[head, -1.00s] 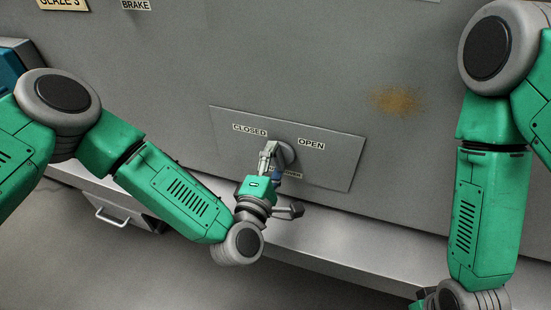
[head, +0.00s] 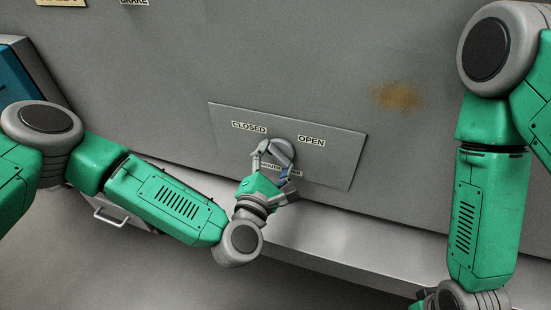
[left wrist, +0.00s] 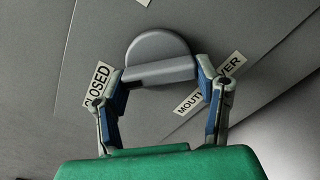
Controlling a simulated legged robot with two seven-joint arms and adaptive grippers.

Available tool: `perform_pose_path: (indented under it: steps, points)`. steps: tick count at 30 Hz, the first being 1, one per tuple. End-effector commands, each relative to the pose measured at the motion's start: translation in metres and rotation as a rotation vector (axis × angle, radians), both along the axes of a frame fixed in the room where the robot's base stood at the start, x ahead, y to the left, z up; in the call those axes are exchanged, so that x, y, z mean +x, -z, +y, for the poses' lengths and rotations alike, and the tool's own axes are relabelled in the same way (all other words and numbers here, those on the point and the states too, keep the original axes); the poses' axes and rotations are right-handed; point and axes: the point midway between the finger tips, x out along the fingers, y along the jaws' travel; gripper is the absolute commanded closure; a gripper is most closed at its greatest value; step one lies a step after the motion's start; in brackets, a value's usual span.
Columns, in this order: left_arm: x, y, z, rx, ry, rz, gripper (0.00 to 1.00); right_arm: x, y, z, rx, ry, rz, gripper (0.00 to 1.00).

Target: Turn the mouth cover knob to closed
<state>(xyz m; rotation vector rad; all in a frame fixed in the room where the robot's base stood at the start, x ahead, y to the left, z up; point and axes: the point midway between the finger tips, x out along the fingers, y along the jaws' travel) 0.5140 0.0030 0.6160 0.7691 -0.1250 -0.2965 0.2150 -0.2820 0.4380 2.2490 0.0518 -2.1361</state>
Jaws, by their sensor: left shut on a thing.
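The mouth cover knob (head: 281,151) is a round grey dial with a raised bar across it, on a grey plate (head: 225,119) on the wall. The plate carries CLOSED at upper left, OPEN at right and a partly covered MOUTH COVER label below. My left gripper (head: 276,160) has one finger on each side of the knob. In the left wrist view its fingers are shut on the two ends of the bar of the knob (left wrist: 158,48). I cannot tell exactly which label the bar points to. My right gripper is out of view; only its arm shows at right.
The grey wall around the plate is mostly bare, with a rusty stain (head: 398,96) at upper right. A light ledge (head: 330,232) runs below the plate, and a drawer handle (head: 110,216) sits at lower left.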

Motion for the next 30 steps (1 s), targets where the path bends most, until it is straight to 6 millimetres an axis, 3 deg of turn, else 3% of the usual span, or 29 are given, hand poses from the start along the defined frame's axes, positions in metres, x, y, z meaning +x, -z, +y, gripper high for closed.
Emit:
perform_pose_path:
  steps: [1,11,12,14,23,30]
  points:
    - [-0.003,0.009,0.002,0.005,0.001,0.020,0.72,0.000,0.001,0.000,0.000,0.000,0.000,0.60]
    - [-0.003,0.009,0.001,0.003,0.002,0.020,0.72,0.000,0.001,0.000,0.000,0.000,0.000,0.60]
    - [-0.003,0.009,0.001,0.003,0.002,0.020,0.40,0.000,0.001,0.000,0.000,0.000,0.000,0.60]
    - [-0.003,0.009,0.001,0.002,0.002,0.020,0.21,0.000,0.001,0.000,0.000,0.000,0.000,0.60]
    - [-0.004,0.004,0.001,-0.001,0.002,0.010,0.21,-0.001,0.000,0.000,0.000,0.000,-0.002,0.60]
    - [-0.036,0.004,0.011,0.000,0.004,0.013,0.21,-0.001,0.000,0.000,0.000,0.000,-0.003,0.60]
